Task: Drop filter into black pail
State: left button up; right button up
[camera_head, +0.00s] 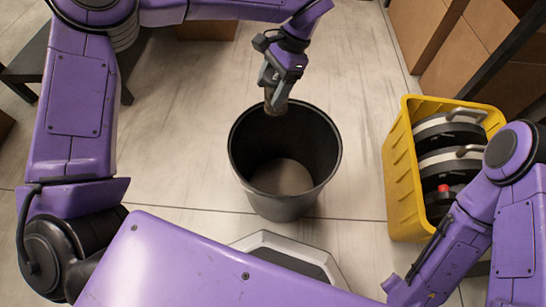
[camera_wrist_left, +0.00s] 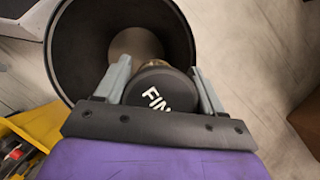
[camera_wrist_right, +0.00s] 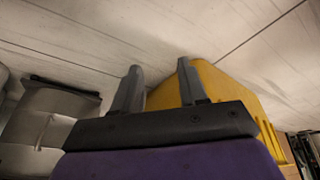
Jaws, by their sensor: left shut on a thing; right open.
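The black pail (camera_head: 284,204) stands upright on the floor in the middle of the head view, and its inside looks empty. My left gripper (camera_head: 275,101) is over the pail's far rim, shut on the filter (camera_head: 276,108). In the left wrist view the filter (camera_wrist_left: 160,92) shows a dark round end with white letters "FIN" between the two fingers. The pail's opening (camera_wrist_left: 75,50) lies beyond it. My right gripper (camera_wrist_right: 162,92) is open and empty, near the yellow crate; in the head view it is low at the right (camera_head: 395,290).
A yellow crate (camera_head: 397,165) with several dark and pale round parts with handles stands right of the pail. Cardboard boxes (camera_head: 470,60) are at the upper right. A dark low table (camera_head: 28,65) is at the left. The floor around the pail is mostly clear.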

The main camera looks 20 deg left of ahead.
pick_arm(q)
jog(key=s+d+f+m+b, duration=0.1)
jog(key=s+f+m+b, duration=0.1)
jog(key=f, duration=0.3)
jog(key=s+d+f+m+t+y+b, duration=0.1)
jog(key=s+f+b, duration=0.1)
jog(key=f, duration=0.3)
jog(key=shift+s+d+f+m, duration=0.3)
jog(key=shift+s+d+m, duration=0.1)
jog(key=shift+s, duration=0.15)
jog(key=o, duration=1.2)
pick_arm(e)
jog(key=s+f+n, duration=0.1)
jog(key=s+f+g+y, duration=0.1)
jog(key=f, duration=0.1)
jog(key=shift+a+f+n+g, duration=0.1)
jog(key=shift+a+n+g, duration=0.1)
jog(key=shift+n+g, duration=0.15)
pick_arm(q)
jog(key=shift+r, duration=0.1)
